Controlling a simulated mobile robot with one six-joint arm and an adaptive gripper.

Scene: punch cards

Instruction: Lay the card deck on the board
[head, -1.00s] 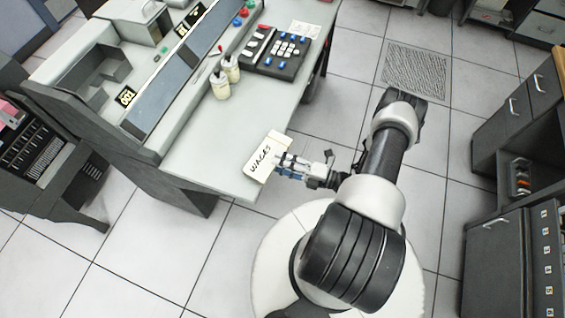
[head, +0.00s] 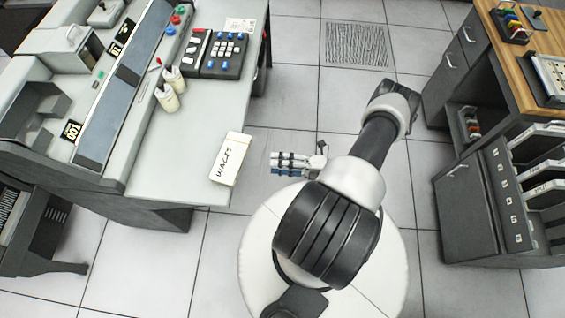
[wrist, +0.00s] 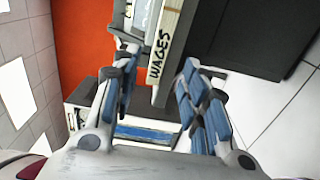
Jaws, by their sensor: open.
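The card deck (head: 230,158), a pale block marked WAGES, lies on the near right corner of the grey console desk. My gripper (head: 274,163) is to the right of the deck, beyond the desk edge, open and empty, with a clear gap between them. In the wrist view the deck (wrist: 166,45) shows ahead, between and beyond the blue-padded fingers of my gripper (wrist: 158,72). A pale panel with dots (head: 556,72) on the wooden counter at the right may be the board; I cannot tell for certain.
The desk (head: 185,140) also bears two cream bottles (head: 170,92) and a black keypad (head: 222,54). The wooden counter (head: 510,60) at the right carries a rack of coloured items (head: 513,22). Open tiled floor lies between desk and counter.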

